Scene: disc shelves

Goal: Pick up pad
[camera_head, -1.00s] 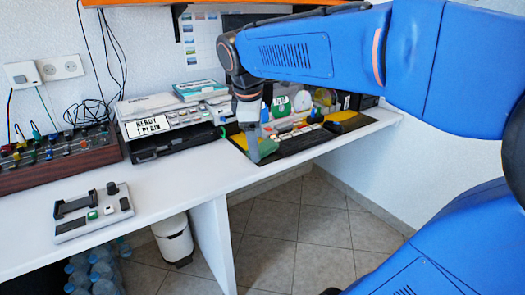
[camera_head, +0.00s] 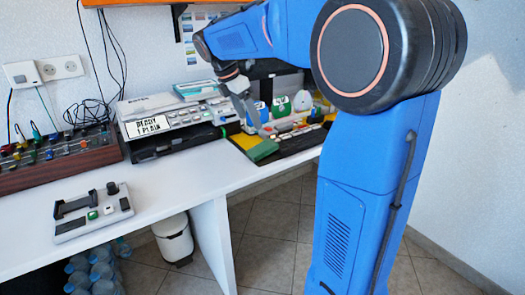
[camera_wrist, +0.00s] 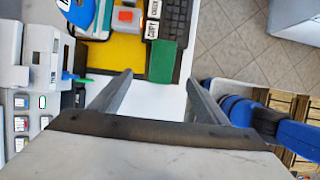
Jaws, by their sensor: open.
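A flat green pad (camera_head: 262,150) lies at the front edge of the yellow and black mat on the desk. It also shows in the wrist view (camera_wrist: 162,62), just beyond and between my fingertips. My gripper (camera_head: 256,122) hangs tilted above and behind the pad in the head view. In the wrist view my gripper (camera_wrist: 160,78) has its two fingers spread apart with nothing between them. The gap between fingertips and pad is hard to judge.
A grey machine with a "READY" display (camera_head: 150,126) stands left of the mat. A black keyboard (camera_wrist: 172,22) and several small items crowd the mat. A small control box (camera_head: 92,212) sits at the left front. The white desk (camera_head: 185,180) is bare between them.

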